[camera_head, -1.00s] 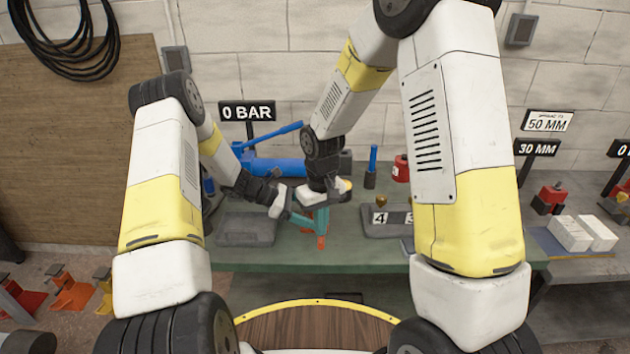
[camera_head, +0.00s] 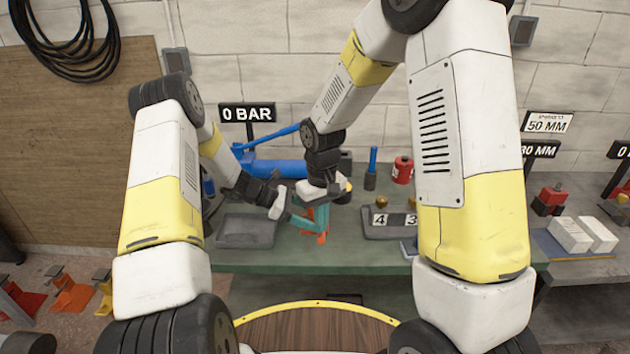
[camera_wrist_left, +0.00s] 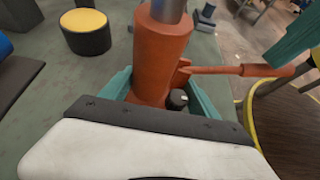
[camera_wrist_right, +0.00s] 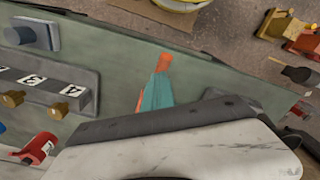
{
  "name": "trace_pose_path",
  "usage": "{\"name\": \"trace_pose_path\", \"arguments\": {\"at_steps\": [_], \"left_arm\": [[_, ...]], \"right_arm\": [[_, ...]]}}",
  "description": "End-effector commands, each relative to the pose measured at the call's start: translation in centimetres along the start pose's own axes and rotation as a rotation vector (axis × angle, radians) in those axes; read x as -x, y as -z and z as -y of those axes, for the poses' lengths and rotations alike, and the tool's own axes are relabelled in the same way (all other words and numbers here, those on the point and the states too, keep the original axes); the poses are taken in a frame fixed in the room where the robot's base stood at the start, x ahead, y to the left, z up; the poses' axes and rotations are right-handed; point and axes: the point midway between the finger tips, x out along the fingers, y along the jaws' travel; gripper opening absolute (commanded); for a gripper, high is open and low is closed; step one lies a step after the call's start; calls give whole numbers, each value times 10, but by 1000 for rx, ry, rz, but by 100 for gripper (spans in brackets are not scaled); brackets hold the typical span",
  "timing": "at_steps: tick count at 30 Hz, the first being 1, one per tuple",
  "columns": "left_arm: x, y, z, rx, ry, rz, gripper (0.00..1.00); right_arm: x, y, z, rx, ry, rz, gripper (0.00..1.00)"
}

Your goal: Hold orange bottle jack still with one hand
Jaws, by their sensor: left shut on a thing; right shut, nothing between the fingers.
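The orange bottle jack (camera_wrist_left: 160,45) stands on the green bench, with a silver ram on top and an orange lever at its side. My left gripper (camera_wrist_left: 162,95) is shut on its body, with teal fingers on either side. In the head view the jack (camera_head: 318,239) is mostly hidden by my grippers. There, my left gripper (camera_head: 300,221) reaches in from the left. My right gripper (camera_head: 322,215) is shut and empty just above the jack's right side. In the right wrist view its teal fingers (camera_wrist_right: 158,90) are together, with an orange part just past them.
A blue pump (camera_head: 270,168) lies behind, by the "0 BAR" sign (camera_head: 247,113). A grey tray (camera_head: 246,231) sits left of the jack and a numbered block (camera_head: 380,232) right of it. A red can (camera_head: 402,169) stands at the back. The bench front is clear.

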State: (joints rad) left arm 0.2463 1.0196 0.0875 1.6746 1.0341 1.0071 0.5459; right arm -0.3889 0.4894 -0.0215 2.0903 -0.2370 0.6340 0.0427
Motion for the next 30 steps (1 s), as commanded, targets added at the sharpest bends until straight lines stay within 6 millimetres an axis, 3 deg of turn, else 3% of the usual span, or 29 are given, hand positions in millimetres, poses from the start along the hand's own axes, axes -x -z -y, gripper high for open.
{"name": "trace_pose_path", "arguments": {"at_steps": [14,24,30], "left_arm": [[0,0,0,-1,0,0,47],[0,0,0,0,0,0,47],[0,0,0,0,0,0,47]], "right_arm": [[-43,0,0,0,0,0,0],[-9,0,0,-1,-1,-2,0],[0,-1,0,-1,0,2,0]]}}
